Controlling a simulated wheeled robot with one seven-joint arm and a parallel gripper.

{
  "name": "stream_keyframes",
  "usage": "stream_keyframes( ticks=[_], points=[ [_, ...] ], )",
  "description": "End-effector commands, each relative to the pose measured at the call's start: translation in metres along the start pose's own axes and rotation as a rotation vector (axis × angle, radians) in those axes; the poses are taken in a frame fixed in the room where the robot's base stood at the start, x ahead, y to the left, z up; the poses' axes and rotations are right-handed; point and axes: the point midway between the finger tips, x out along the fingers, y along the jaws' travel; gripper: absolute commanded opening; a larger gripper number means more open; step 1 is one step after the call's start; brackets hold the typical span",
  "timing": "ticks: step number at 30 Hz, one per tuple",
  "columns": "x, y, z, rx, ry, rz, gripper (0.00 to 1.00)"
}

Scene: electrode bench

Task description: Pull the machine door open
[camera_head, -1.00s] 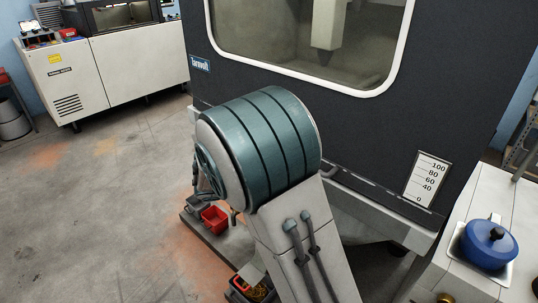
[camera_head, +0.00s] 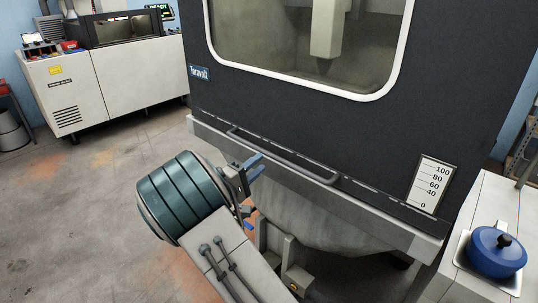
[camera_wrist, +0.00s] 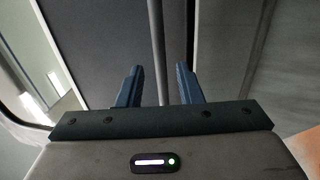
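The machine door (camera_head: 300,115) is a dark panel with a white-framed window, in the head view. It looks closed. A grey bar handle (camera_head: 290,160) runs along its lower edge. My gripper (camera_head: 257,166) is close to the handle, in front of its left half. In the wrist view my gripper (camera_wrist: 159,68) has its two blue fingers apart. Nothing is gripped.
A side bench (camera_head: 495,205) with a blue lidded pot (camera_head: 493,252) stands at the right. A scale plate (camera_head: 432,184) is on the machine's lower right. Another white machine (camera_head: 130,65) stands at the back left. The floor (camera_head: 95,200) at the left is clear.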

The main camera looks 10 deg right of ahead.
Motion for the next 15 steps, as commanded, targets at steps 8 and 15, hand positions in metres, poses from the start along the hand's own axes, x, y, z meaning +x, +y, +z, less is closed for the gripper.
stream_keyframes(
  ticks=[8, 15],
  points=[
    [0.047, 0.000, 0.000, 0.000, -0.001, -0.001, 0.33],
    [0.059, 0.000, 0.000, 0.000, 0.000, 0.000, 0.33]
  ],
)
